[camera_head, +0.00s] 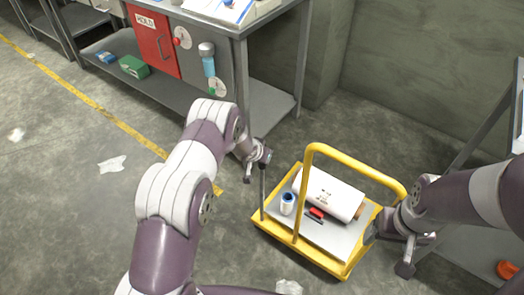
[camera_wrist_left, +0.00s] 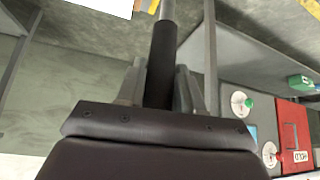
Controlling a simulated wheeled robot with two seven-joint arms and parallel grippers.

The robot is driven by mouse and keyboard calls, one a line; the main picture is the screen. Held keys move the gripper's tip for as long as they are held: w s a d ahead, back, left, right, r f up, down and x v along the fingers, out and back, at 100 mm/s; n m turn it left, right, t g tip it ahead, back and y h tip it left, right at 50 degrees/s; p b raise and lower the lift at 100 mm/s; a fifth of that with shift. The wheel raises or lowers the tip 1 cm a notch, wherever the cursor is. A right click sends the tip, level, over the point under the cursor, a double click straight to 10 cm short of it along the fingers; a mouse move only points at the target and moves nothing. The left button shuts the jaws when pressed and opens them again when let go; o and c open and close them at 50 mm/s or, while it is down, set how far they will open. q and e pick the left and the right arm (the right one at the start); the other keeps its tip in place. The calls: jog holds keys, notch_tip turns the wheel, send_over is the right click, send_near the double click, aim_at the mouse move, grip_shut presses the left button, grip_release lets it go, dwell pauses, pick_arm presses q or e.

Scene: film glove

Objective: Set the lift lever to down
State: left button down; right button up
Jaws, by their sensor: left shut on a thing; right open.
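The lift lever (camera_head: 263,190) is a dark upright rod at the left corner of the yellow cart (camera_head: 335,270). My left gripper (camera_head: 259,165) is at its top end. In the left wrist view the lever's black grip (camera_wrist_left: 160,65) lies between the two fingers of my left gripper (camera_wrist_left: 160,85), which is shut on it. A grey shaft runs on beyond the grip. My right gripper (camera_head: 388,250) is open and empty beside the cart's right side.
The cart carries a white roll (camera_head: 330,194), a small blue-and-white spool (camera_head: 287,204) and a red object (camera_head: 316,213). Its yellow handle (camera_head: 350,160) arches above it. A grey workbench (camera_head: 265,22) with a red door (camera_head: 152,42) stands behind. Floor at left is mostly clear.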

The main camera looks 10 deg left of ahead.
pick_arm(q)
jog(key=shift+s+a, duration=0.1)
jog(key=c, duration=0.8)
grip_release()
jog(key=shift+f, duration=0.1)
jog(key=p+v, duration=0.1)
jog(key=v, duration=1.1)
jog(key=shift+s+r+p, duration=0.25)
jog(key=shift+p, duration=0.1)
